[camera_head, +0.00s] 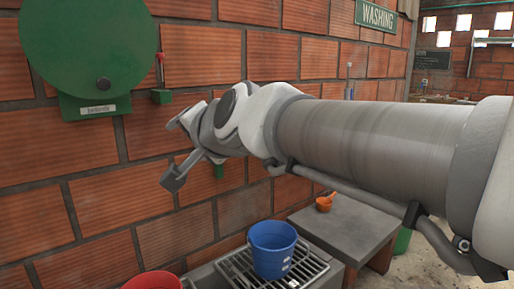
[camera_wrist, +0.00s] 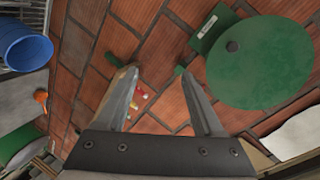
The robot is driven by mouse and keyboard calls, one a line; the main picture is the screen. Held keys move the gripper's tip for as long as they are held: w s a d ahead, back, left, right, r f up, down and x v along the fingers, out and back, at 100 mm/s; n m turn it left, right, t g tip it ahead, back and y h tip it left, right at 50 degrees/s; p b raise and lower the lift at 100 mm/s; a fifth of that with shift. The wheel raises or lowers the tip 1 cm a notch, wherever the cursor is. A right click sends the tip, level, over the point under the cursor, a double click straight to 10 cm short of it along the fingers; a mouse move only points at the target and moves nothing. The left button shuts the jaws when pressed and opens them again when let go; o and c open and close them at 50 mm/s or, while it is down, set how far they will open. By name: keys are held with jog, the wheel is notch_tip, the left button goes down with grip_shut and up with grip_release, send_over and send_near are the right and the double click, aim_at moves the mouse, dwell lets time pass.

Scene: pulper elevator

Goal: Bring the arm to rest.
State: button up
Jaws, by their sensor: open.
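My arm (camera_head: 370,140) stretches across the head view from the right edge towards the brick wall on the left. My gripper (camera_head: 172,152) is at its end, in front of the wall and below the green round machine. In the wrist view my gripper (camera_wrist: 158,80) shows two fingers spread apart with nothing between them. Behind the gap lies brick wall with a small red, white and yellow patch (camera_wrist: 140,97) that I cannot make out.
A green disc-shaped machine (camera_head: 85,45) with a red-tipped lever (camera_head: 160,60) is on the wall. A blue bucket (camera_head: 272,248) stands on a metal grate (camera_head: 240,268). An orange scoop (camera_head: 325,203) lies on a grey bench (camera_head: 350,232). A red bucket (camera_head: 152,281) is at the bottom edge.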

jog(key=s+d+f+n+g+h, duration=0.2)
jog(key=s+d+f+g+h, duration=0.15)
jog(key=s+d+f, duration=0.7)
jog(key=s+d+f+n+g+h, duration=0.25)
jog(key=s+d+f+h, duration=0.35)
jog(key=d+f, duration=0.75)
notch_tip(320, 180, up, 25)
jog(key=s+d+y+p, duration=0.1)
jog(key=s+d+p, duration=0.1)
jog(key=p, duration=2.1)
jog(key=shift+d+f, duration=0.2)
jog(key=shift+d, duration=0.2)
